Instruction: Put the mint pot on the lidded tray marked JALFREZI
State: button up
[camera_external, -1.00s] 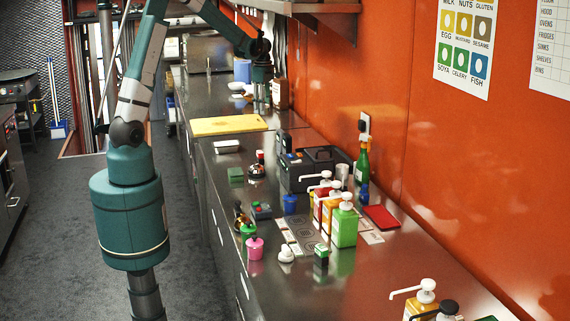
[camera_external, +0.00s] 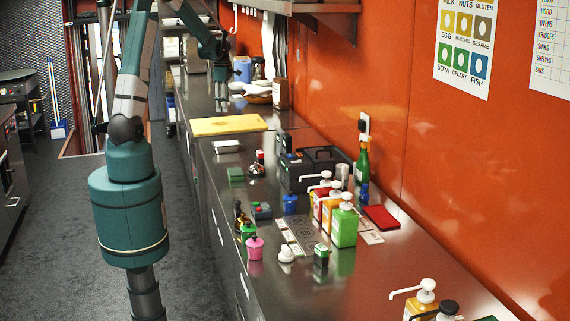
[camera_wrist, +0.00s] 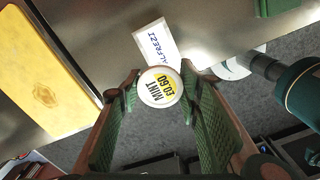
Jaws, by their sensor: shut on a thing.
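The mint pot (camera_wrist: 158,86) shows its round white and yellow top, marked MINT, in the wrist view. My gripper (camera_wrist: 160,88) is shut on it, with a green finger pad on either side. The lidded tray marked JALFREZI (camera_wrist: 153,40) is just beyond the pot, a pale rectangle; the start of its word is hard to read. The pot overlaps its near end in the picture, and the height between them cannot be told. In the external view the likely same tray (camera_external: 227,146) lies on the counter in front of the yellow board. My gripper (camera_external: 221,85) hangs farther back; the pot is not clear there.
The yellow board (camera_external: 229,125) lies behind the tray. Bowls (camera_external: 257,91) stand at the back of the counter. A dark box (camera_external: 315,168), pump bottles (camera_external: 343,222) and small pots stand nearer. Floor shows beyond the counter edge in the wrist view.

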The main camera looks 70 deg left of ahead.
notch_tip(320, 180, down, 7)
jog(key=shift+w, duration=0.15)
dwell(0.4)
send_over(226, 143)
jog(key=shift+f, duration=2.9)
jog(key=shift+f, duration=0.1)
jog(key=shift+f+p, duration=0.35)
jog(key=shift+f, duration=1.65)
jog(key=shift+f, duration=0.15)
jog(key=o, duration=0.9)
